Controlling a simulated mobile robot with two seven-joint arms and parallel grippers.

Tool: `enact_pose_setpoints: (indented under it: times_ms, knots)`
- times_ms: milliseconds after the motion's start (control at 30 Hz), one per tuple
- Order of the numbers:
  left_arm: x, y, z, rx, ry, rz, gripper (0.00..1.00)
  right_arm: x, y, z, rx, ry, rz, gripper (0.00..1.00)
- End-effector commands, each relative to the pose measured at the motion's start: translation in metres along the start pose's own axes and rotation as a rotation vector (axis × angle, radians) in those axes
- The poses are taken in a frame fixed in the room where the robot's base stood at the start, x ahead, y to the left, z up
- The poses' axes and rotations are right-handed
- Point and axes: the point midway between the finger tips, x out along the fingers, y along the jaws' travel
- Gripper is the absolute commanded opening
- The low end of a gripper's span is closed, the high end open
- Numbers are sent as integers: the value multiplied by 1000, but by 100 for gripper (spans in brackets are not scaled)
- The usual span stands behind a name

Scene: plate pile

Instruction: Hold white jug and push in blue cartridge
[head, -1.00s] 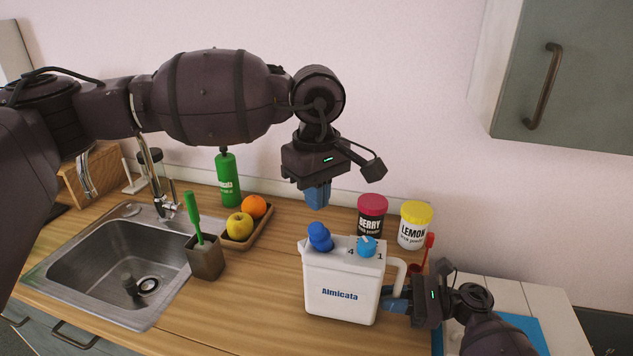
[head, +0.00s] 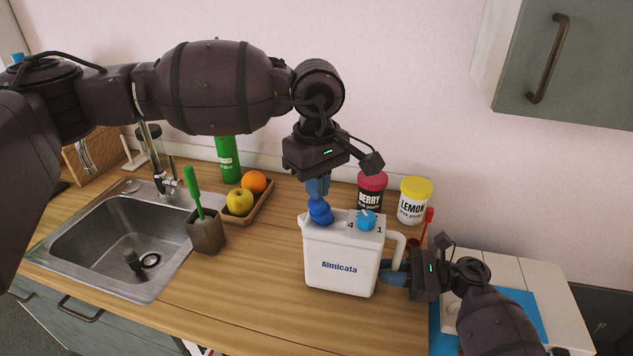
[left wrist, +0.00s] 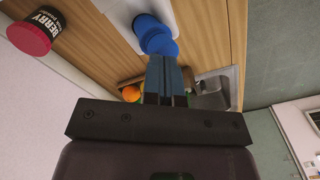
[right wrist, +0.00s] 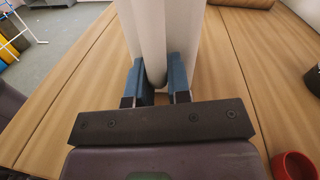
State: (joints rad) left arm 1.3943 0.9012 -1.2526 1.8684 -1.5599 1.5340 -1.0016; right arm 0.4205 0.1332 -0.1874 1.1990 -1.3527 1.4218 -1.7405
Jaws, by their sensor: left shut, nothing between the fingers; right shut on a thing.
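The white jug (head: 340,268), marked "Almicata", stands upright on the wooden counter. The blue cartridge (head: 321,212) sticks up from the left of its top, and it also shows in the left wrist view (left wrist: 156,36). A blue dial (head: 366,220) is on the right of the top. My left gripper (head: 318,196) is shut and empty, pointing down right over the cartridge. Its fingertips (left wrist: 164,62) look close to or touching the cartridge; I cannot tell which. My right gripper (right wrist: 156,84) is shut on the jug's handle (right wrist: 151,40), at the jug's right side.
A berry tub (head: 371,190) and a lemon tub (head: 414,200) stand behind the jug, with a red scoop (head: 427,225) beside them. A sink (head: 95,250), brush holder (head: 206,232) and fruit tray (head: 262,205) are to the left.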

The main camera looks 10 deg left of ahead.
Motion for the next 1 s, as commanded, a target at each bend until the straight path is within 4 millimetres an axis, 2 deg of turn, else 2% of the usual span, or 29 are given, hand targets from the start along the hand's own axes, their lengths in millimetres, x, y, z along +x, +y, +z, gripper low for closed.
enact_pose_setpoints:
  times_ms: [33,1000]
  knots:
    - [2,0,0,0,0,-1,0,0,2,-4,5,6,1,0]
    - [22,-2,0,0,-3,-10,0,-1,1,-4,5,5,-2,0]
